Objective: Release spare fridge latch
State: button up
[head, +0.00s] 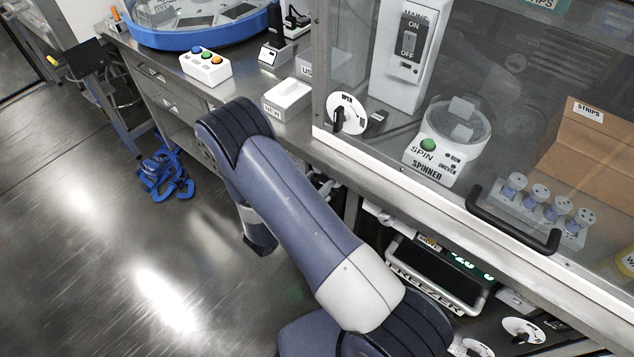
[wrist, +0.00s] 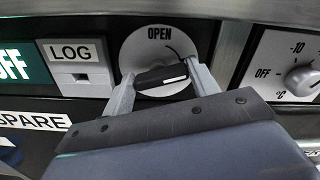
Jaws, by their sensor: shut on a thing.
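The latch is a white disc (wrist: 140,45) marked OPEN at its top, with a black handle (wrist: 160,76) across it, in the wrist view. The handle lies roughly level, its right end slightly higher. My gripper (wrist: 162,72) is shut on this handle, with one grey finger at each end. The lower part of the disc is hidden behind my gripper. A SPARE label (wrist: 32,120) shows at the left on the same dark panel. In the head view my arm crosses the middle, and I cannot make out my gripper there.
A LOG slot (wrist: 80,66) and a green OFF display (wrist: 12,66) are left of the latch; a temperature dial (wrist: 300,78) is close on the right. The bench edge (head: 395,183) overhangs the FREEZER panel (head: 435,275). Blue straps (head: 163,172) lie on the otherwise open floor at left.

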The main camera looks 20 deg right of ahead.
jog(key=n, duration=0.3)
jog(key=shift+a+n, duration=0.1)
jog(key=shift+n, duration=0.3)
jog(key=n, duration=0.3)
jog(key=shift+w+n+p, duration=0.1)
jog(key=shift+n+p, duration=0.2)
jog(key=shift+p, duration=0.1)
jog(key=n+p, duration=0.1)
jog(key=n, duration=0.5)
jog(key=shift+w+a+n, duration=0.1)
jog(key=shift+n, duration=0.2)
jog(key=o, duration=1)
jog(key=shift+a, duration=0.1)
jog(key=v, duration=1)
jog(key=shift+s+a+f+b, duration=0.1)
jog(key=shift+s+a+b, duration=0.15)
jog(key=shift+b, duration=0.05)
jog(key=shift+w+d, duration=0.1)
